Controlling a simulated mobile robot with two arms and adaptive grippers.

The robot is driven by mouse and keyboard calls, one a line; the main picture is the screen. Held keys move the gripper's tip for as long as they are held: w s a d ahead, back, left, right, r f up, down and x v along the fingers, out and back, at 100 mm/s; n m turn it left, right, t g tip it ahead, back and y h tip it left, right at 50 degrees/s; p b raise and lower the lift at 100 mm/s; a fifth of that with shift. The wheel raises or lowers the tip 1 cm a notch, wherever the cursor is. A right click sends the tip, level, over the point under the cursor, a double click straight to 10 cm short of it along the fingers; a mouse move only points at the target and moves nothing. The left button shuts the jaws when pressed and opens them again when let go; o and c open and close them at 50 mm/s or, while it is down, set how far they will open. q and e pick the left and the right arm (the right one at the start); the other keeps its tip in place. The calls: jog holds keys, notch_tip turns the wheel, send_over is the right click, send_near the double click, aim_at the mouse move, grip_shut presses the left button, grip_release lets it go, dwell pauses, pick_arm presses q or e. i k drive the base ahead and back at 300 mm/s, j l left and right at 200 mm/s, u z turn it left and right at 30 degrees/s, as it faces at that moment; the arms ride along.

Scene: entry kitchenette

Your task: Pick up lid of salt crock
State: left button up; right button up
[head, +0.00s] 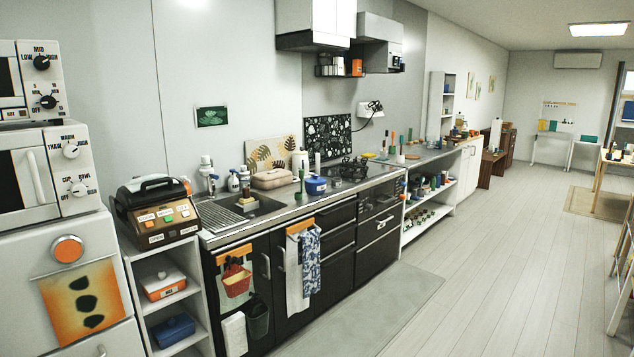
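A small round blue pot with a white label (316,187) stands on the kitchen counter between the sink and the stove. It looks like the salt crock, but the label is too small to read. Its blue lid (315,179) appears to be on top. A green-handled item (300,181) stands just to its left, close to it. Neither of my grippers is in view.
The counter (262,222) also holds a sink (250,207), a beige case (272,178), a white canister (300,160) and a stove grate (354,167). Towels (310,258) hang in front of the cabinets. The floor (470,270) before the counter is clear, with a grey mat (375,315).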

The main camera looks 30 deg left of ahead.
aim_at(315, 180)
jog(key=i+j+u, duration=0.1)
jog(key=i+u, duration=0.25)
jog(key=i, duration=0.35)
jog(key=i+u, duration=0.15)
jog(key=i, duration=0.7)
jog(key=i+l+u, duration=0.1)
jog(key=i, duration=0.7)
jog(key=i+l+u, duration=0.1)
jog(key=i+u, duration=0.35)
jog(key=i+l+u, duration=0.2)
jog(key=u, duration=0.3)
jog(key=i+l+u, duration=0.45)
jog(key=k+j, duration=0.05)
